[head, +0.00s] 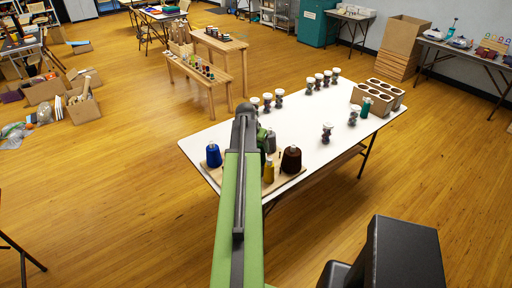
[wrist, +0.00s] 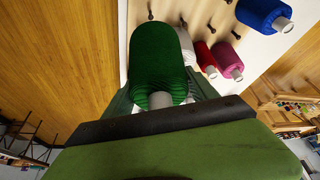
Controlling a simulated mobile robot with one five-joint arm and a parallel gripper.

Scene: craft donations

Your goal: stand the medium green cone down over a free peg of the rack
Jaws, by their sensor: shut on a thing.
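My gripper (wrist: 160,98) is shut on the dark green cone (wrist: 160,50), near its pale tip, in the wrist view. The cone appears over the rack board (wrist: 168,12), but I cannot tell its height above it. Bare pegs show on the board, one at the top (wrist: 150,12) and another to the right of the cone (wrist: 210,29). Red (wrist: 204,56), magenta (wrist: 227,60) and blue (wrist: 262,14) cones stand to the right; a whitish one is partly hidden. In the head view the rack (head: 287,182) is at the table's near left, and my arm hides the gripper's fingers.
A blue cone (head: 214,155), a gold cone (head: 268,172) and a dark maroon cone (head: 291,159) stand on the rack around my arm. The white table (head: 310,115) also carries several white-topped spools and a cardboard holder (head: 372,97). The middle of the table is mostly clear.

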